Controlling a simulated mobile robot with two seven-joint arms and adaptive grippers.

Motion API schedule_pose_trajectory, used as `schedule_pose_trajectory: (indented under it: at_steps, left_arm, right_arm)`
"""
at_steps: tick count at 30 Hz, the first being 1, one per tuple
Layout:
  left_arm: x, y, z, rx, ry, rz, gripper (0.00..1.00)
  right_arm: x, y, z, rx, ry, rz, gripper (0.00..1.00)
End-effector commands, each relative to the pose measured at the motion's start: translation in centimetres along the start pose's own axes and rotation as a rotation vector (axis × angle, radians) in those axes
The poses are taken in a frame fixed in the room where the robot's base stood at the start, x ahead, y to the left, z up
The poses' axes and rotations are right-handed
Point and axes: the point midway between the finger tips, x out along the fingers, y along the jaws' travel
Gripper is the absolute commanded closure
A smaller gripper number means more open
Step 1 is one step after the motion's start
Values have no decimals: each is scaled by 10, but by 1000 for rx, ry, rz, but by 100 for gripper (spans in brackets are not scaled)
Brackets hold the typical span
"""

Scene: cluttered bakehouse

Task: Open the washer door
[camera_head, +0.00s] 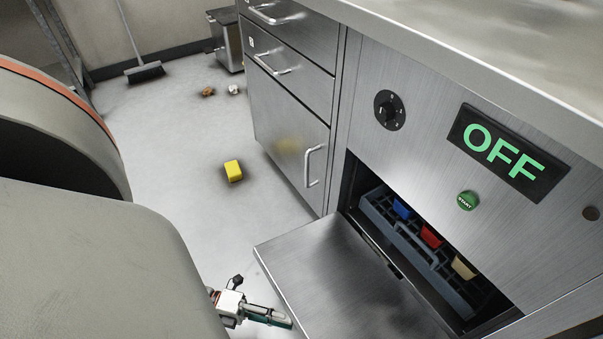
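The washer (420,120) is a brushed steel front on the right, with a black dial, a green start button (467,200) and a display reading OFF (502,151). Its door (345,280) is folded down and lies about level, so the opening shows. Inside is a grey-blue rack (450,290) holding a blue, a red and a tan item. My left gripper (282,318) is low in the picture, beside the door's left edge. My arm hides part of it, and its fingers show too small to tell their opening. My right gripper is not in view.
Steel drawers and a cupboard (285,130) with bar handles stand left of the washer. A yellow block (233,171) lies on the floor. A bin (228,42), a broom (145,72) and small scraps are farther back. The floor between is mostly clear.

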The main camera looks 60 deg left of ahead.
Motion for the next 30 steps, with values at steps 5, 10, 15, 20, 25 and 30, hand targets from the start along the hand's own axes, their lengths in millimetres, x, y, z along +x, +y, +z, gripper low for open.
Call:
schedule_pose_trajectory:
  at_steps: [5, 10, 15, 20, 25, 30]
  left_arm:
    - [-24, 0, 0, 0, 1, 1, 72]
    - [-32, 0, 0, 0, 1, 0, 72]
    - [-33, 0, 0, 0, 0, -1, 72]
    - [-32, 0, 0, 0, 0, -1, 72]
    - [-32, 0, 0, 0, 0, -1, 72]
    - [-30, -3, -1, 6, -1, -1, 72]
  right_arm:
    - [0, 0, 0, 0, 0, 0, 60]
    - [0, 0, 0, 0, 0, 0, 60]
    - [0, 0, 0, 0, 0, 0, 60]
    - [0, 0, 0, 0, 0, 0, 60]
    - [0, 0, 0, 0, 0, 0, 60]
    - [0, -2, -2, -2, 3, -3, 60]
